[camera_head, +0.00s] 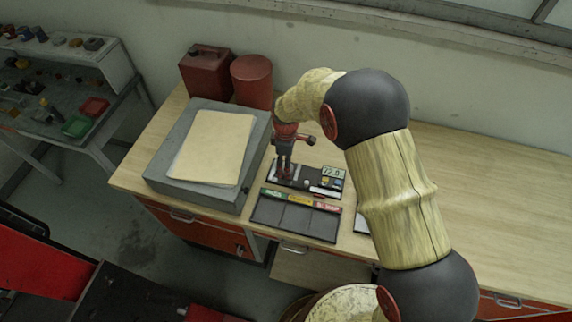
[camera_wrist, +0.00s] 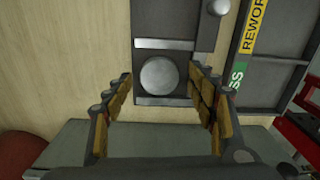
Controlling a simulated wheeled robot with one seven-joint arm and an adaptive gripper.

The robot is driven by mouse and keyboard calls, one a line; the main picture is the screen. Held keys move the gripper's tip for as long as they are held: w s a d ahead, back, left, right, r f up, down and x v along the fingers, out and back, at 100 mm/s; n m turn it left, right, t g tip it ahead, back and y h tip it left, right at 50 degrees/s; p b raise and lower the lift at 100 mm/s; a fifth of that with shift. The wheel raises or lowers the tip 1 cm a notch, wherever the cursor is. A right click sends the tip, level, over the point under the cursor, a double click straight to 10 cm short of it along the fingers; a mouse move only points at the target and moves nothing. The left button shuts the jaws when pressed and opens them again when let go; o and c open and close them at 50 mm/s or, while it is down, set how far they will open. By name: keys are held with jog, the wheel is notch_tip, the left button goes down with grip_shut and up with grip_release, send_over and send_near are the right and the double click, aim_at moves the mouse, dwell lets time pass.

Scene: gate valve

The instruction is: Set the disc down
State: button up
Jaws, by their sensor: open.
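A round grey disc (camera_wrist: 160,76) lies flat on a dark gauge base (camera_wrist: 160,18) in the wrist view, near a paler metal strip. My gripper (camera_wrist: 160,88) is open, its fingers apart on both sides of the disc with visible gaps. In the head view my gripper (camera_head: 285,172) points down over the left end of the gauge base (camera_head: 318,186), and the disc is hidden there. The gauge has a small lit display (camera_head: 333,172), its digits too small to read surely.
A sorting tray (camera_head: 295,218) with green, yellow and red labels lies in front of the gauge. A grey slab (camera_head: 165,170) with a tan pad (camera_head: 212,148) stands left. A red can (camera_head: 251,80) and red box (camera_head: 206,72) stand behind it. The bench's right side (camera_head: 500,190) is clear.

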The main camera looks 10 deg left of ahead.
notch_tip(320, 180, up, 12)
jog(key=shift+f, duration=0.25)
jog(key=s+d+r+m+t, duration=0.1)
jog(key=s+d+r+m, duration=0.3)
jog(key=d+r, duration=0.45)
jog(key=s+d+r+m+t, duration=0.2)
jog(key=s+d+r+m, duration=0.2)
jog(key=d+r, duration=0.45)
jog(key=s+d+r+m+t, duration=0.1)
jog(key=s+d+m, duration=0.3)
jog(key=s, duration=0.5)
jog(key=s+d+r+m+t, duration=0.1)
jog(key=s+d+r+m, duration=0.3)
jog(key=s, duration=0.5)
jog(key=shift+s+d+r+m+t, duration=0.2)
jog(key=shift+d+r+m+t, duration=0.15)
jog(key=shift+d+m, duration=0.55)
jog(key=shift+d, duration=0.1)
notch_tip(320, 180, down, 13)
jog(key=b, duration=1.3)
